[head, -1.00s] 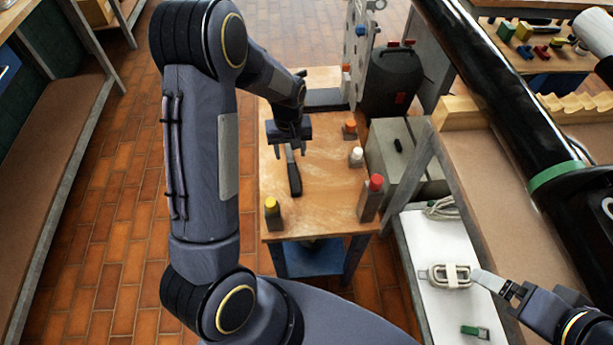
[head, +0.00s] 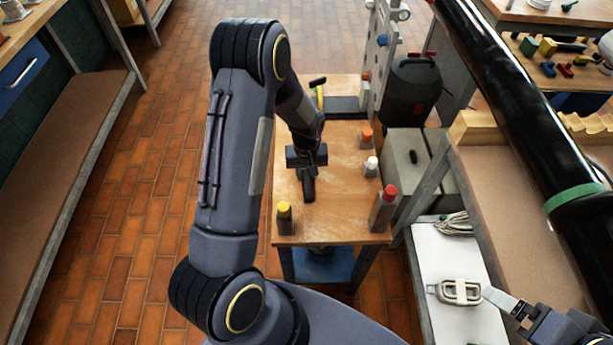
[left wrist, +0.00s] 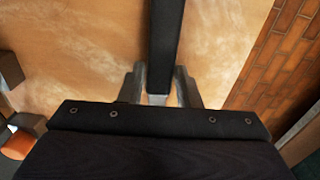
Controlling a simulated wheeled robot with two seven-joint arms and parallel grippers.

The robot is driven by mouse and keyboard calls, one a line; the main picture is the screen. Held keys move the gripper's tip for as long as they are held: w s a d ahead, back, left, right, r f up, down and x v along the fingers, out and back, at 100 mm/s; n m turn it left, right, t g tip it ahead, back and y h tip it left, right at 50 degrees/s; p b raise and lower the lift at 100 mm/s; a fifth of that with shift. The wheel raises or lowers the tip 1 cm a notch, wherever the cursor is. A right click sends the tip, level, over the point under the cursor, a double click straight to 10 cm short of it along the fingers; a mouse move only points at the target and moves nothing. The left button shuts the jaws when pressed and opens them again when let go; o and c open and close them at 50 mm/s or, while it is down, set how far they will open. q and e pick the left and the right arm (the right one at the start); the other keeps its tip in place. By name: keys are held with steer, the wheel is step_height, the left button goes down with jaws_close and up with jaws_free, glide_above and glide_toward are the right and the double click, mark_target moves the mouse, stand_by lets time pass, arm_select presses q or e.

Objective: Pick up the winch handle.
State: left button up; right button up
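The winch handle, as far as I can tell, is the tool with the long black grip (head: 309,194) lying lengthwise on the small wooden table (head: 342,215). My left gripper (head: 308,176) is directly above it, pointing down, and covers its far part. In the left wrist view the black bar (left wrist: 166,40) runs between the two fingers (left wrist: 160,88), with a pale piece at its near end. The fingers stand apart on either side with gaps, so the gripper is open. My right gripper (head: 515,308) is at the lower right, beside a metal-framed block (head: 460,292); its grip is unclear.
A yellow-capped bottle (head: 285,218), a red-capped bottle (head: 383,209), a white-capped bottle (head: 371,167) and an orange-capped item (head: 366,138) stand on the table. A yellow-and-black tool (head: 319,92) is at its far end. A large black tube (head: 510,110) crosses the right side.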

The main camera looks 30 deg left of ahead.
arm_select(q)
jaws_close()
